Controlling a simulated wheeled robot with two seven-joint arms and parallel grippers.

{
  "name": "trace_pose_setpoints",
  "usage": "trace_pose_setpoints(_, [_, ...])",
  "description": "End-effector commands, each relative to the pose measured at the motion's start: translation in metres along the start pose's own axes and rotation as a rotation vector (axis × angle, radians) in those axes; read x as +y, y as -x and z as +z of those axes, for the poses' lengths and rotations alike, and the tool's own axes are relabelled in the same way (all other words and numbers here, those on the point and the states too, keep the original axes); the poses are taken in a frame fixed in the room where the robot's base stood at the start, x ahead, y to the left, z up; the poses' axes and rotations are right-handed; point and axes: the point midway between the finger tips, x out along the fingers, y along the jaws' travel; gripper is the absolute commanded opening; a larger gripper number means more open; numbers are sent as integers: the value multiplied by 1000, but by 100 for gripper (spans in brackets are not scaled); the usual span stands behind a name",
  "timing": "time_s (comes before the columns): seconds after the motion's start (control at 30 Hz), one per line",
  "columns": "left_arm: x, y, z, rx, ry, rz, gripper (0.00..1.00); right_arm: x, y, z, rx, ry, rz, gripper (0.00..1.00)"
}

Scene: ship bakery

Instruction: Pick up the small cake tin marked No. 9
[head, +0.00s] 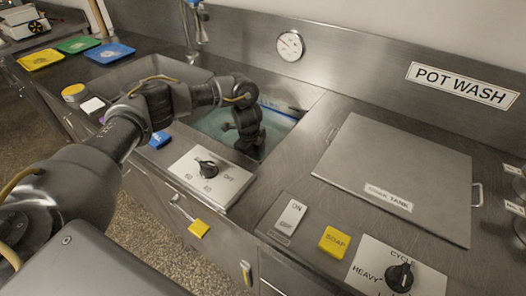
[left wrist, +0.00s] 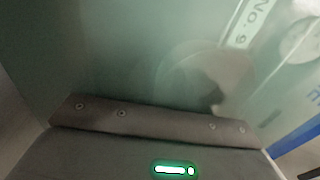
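My left gripper (head: 249,147) points down into a sink basin of greenish water (head: 213,121) in the head view. Its fingers are dark and small there, so I cannot tell whether they are open or shut. In the left wrist view, a white label reading "No. 9" (left wrist: 247,22) shows near the top, blurred by murky water. A faint rounded shape (left wrist: 195,75) lies below and left of it; I cannot tell whether the label belongs to it. No tin shows clearly in the head view, where the arm and gripper hide part of the basin. My right gripper is out of view.
A grey tank lid (head: 400,172) covers the counter right of the basin. A knob panel (head: 211,177), a yellow SOAP block (head: 334,241) and a cycle dial (head: 399,277) line the front edge. Coloured trays (head: 110,53) lie at the far left.

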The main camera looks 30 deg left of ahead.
Motion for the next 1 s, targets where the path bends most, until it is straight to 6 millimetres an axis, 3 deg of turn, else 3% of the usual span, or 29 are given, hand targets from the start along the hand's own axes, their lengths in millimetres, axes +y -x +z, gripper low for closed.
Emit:
trace_pose_setpoints(0.03, [0, 0, 0, 0, 0, 0, 30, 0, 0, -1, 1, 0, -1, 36])
trace_pose_setpoints(0.27, [0, 0, 0, 0, 0, 0, 0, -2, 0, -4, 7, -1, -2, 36])
trace_pose_setpoints(0.67, [0, 2, 0, -1, 1, 0, 0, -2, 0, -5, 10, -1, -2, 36])
trace_pose_setpoints(0.83, [-4, 25, 0, 1, -1, -4, 0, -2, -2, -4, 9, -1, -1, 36])
trace_pose_setpoints(1.0, [-9, 63, 0, -1, -2, -6, 0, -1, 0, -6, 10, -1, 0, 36])
